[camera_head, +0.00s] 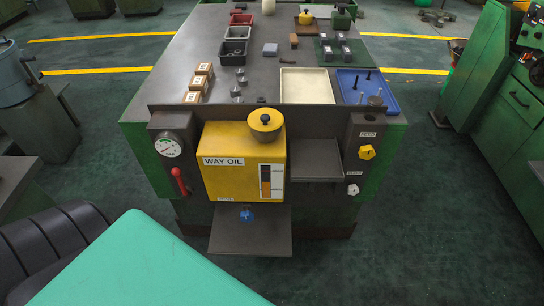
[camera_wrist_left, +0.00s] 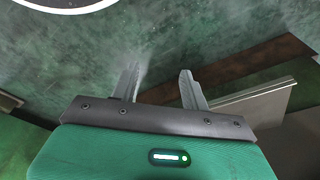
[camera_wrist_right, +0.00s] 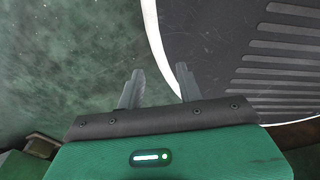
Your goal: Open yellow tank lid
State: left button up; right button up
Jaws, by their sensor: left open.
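The yellow tank (camera_head: 225,165) labelled WAY OIL is mounted on the front of the workbench in the head view. Its round yellow lid (camera_head: 266,122) with a dark knob sits on top at the right and looks closed. Neither gripper shows in the head view. My left gripper (camera_wrist_left: 158,85) is open and empty in the left wrist view, above the green floor, with a grey panel edge to its right. My right gripper (camera_wrist_right: 160,88) is open and empty in the right wrist view, near a dark ribbed surface with a white rim.
A gauge (camera_head: 169,145) and red lever (camera_head: 180,181) are left of the tank. A grey shelf (camera_head: 316,163) and yellow knob (camera_head: 366,152) are right of it. A drip plate (camera_head: 250,236) juts out below. Boxes, a white tray (camera_head: 307,86) and a blue tray (camera_head: 385,97) occupy the benchtop.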

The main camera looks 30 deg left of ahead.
pick_arm(q)
jog(key=w+a+r+t, duration=0.1)
jog(key=w+r+t, duration=0.1)
jog(key=r, duration=1.2)
jog(key=w+a+r+t, duration=0.1)
jog(key=w+a+r, duration=0.15)
jog(key=r, duration=1.15)
jog(key=t+h, duration=0.4)
jog(key=t, duration=0.8)
send_near(270, 121)
jog(key=s+r, duration=0.2)
jog(key=s, duration=0.2)
jog(key=shift+m, duration=0.3)
jog(key=p+x, duration=0.1)
jog(key=x, duration=0.3)
jog(key=p+x, duration=0.1)
jog(key=x, duration=0.4)
jog(key=a+p+x, duration=0.1)
jog(key=x, duration=0.4)
jog(key=shift+w+r, duration=0.1)
jog(key=shift+r, duration=0.2)
pick_arm(e)
jog(key=r, duration=0.1)
jog(key=s+r, duration=0.1)
jog(key=r, duration=0.1)
jog(key=shift+s+r, duration=0.15)
jog(key=shift+r, duration=0.1)
pick_arm(q)
jog(key=shift+c, duration=0.5)
grip_shut()
